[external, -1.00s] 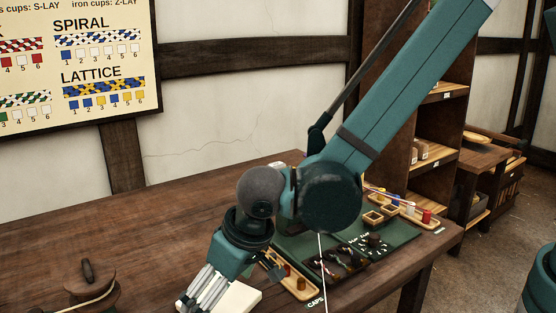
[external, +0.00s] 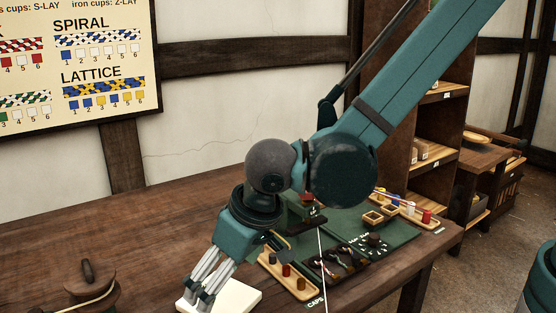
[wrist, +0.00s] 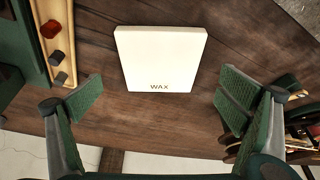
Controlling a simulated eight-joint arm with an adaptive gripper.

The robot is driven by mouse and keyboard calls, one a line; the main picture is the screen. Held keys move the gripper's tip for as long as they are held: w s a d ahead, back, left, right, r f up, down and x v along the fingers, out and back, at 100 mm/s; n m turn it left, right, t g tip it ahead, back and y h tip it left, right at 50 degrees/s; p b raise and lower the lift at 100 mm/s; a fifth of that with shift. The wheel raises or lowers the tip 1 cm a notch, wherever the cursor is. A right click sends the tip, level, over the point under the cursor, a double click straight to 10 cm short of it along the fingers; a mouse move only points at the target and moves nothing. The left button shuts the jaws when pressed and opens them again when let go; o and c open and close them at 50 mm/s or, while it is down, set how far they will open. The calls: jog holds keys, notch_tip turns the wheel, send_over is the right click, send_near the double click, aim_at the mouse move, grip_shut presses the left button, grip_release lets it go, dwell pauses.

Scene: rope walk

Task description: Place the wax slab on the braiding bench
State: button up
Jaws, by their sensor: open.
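The wax slab (wrist: 160,55) is a flat white square block marked WAX, lying on the dark wooden braiding bench (wrist: 255,60). In the external view the slab (external: 238,297) shows at the bottom edge, partly behind my fingers, on the bench top (external: 130,230). My gripper (wrist: 158,98) is open and empty. Its two fingers stand wide apart, one on either side of the slab's near edge in the wrist view. In the external view my gripper (external: 197,303) points down at the left side of the slab, and whether it touches is unclear.
A wooden tray (external: 272,270) with coloured caps lies just right of the slab, beside a green mat (external: 400,236) with cups and a dark tray (external: 338,262). A wooden spool (external: 90,287) stands at the left. The bench between spool and slab is clear.

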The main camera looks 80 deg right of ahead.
jog(key=v, duration=0.7)
jog(key=shift+p, duration=0.45)
jog(key=shift+s+d+r, duration=0.1)
dwell(0.3)
jog(key=s+d+r+n+t+y, duration=0.1)
jog(key=s+d+r, duration=0.3)
jog(key=s+r, duration=0.35)
jog(key=s+d+r+n, duration=0.1)
jog(key=s+d+r, duration=0.2)
jog(key=s+r, duration=0.45)
jog(key=s+d+r+n+t, duration=0.1)
jog(key=s+d, duration=0.1)
jog(key=s, duration=0.8)
jog(key=s+d+r+n+t, duration=0.1)
jog(key=s+d, duration=0.2)
jog(key=s, duration=0.8)
jog(key=shift+s+r+y, duration=0.2)
jog(key=shift+s+y, duration=0.05)
jog(key=shift+y, duration=0.15)
